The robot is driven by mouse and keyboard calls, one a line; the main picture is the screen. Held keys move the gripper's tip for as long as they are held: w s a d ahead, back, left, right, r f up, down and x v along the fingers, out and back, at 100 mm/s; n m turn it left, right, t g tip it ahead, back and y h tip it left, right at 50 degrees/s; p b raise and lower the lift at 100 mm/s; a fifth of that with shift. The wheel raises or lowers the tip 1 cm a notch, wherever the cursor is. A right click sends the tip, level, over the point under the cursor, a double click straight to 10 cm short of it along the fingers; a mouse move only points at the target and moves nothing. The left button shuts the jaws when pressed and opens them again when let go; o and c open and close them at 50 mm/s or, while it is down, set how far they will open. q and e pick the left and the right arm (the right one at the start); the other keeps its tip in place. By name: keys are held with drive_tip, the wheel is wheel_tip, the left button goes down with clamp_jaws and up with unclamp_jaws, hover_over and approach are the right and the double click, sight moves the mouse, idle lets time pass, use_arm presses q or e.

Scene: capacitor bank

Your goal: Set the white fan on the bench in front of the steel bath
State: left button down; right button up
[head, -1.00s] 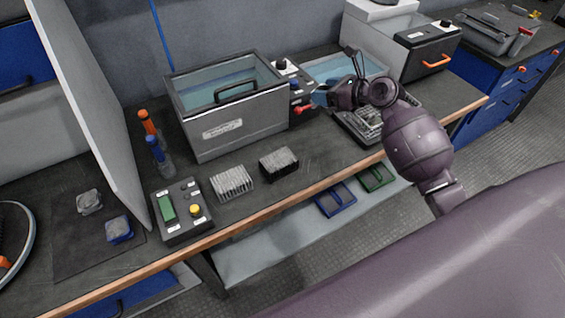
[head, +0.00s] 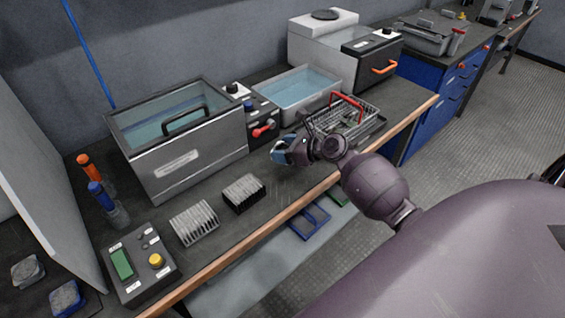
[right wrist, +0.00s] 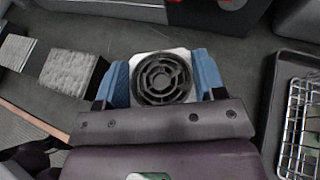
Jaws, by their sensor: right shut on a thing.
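The white fan (right wrist: 160,78) shows in the right wrist view as a pale square frame with a round dark grille. My right gripper (right wrist: 163,80) is shut on it, one blue finger at each side. In the head view my right gripper (head: 287,152) is over the bench (head: 268,208), in front of the dark control panel and right of the large steel bath (head: 190,155). The fan is mostly hidden there by the gripper, and its gap to the bench cannot be told. The bath has a clear lid and black handle. My left gripper is not in view.
Two finned blocks, one pale (head: 195,222) and one dark (head: 244,193), stand before the bath. A control box (head: 138,265) is further left. A wire basket (head: 350,118) with a red handle sits right of my gripper. An open water basin (head: 303,92) is behind.

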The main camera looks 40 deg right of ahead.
sight(284, 169)
wheel_tip(284, 169, down, 6)
drive_tip(key=shift+r+b, duration=0.25)
drive_tip(key=shift+b, duration=0.75)
drive_tip(key=shift+r, duration=0.1)
drive_tip(key=o, duration=0.7)
drive_tip(key=shift+o, duration=1.1)
